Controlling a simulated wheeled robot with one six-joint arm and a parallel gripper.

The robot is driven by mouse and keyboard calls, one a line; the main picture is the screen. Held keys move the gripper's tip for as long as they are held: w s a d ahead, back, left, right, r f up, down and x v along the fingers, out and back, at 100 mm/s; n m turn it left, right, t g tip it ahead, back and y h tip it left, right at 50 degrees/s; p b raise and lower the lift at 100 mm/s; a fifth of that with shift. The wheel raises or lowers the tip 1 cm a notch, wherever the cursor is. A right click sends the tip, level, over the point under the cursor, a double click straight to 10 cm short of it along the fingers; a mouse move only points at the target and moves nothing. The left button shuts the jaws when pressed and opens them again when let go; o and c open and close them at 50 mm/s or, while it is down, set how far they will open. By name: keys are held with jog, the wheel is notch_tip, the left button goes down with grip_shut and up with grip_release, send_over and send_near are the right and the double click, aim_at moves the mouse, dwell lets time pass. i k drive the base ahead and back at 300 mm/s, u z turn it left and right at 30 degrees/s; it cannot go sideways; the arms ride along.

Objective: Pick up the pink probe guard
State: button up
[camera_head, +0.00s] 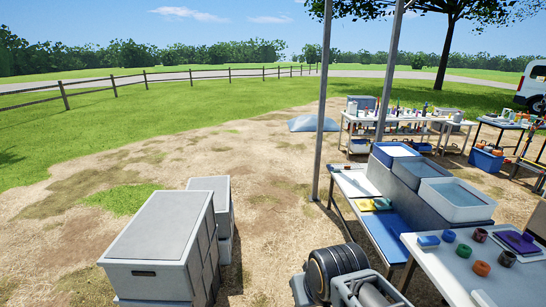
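I cannot make out a pink probe guard in the head view. The near right table (447,272) carries several small items. A purple flat item (517,242) lies at that table's far right. A pale item (484,298) at the bottom edge is cut off and too unclear to name.
Large grey boxes (158,247) stand at lower left. A table with water-filled tubs (457,199) stands beyond the near table. Metal poles (322,105) rise mid-view. Bare ground between boxes and tables is open.

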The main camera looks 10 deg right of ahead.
aim_at(480, 235)
jog(key=z, duration=0.15)
jog(key=i, duration=1.6)
jog(key=z, duration=1.5)
jog(key=i, duration=0.9)
jog(key=z, duration=1.25)
jog(key=i, duration=0.75)
jog(key=z, duration=0.1)
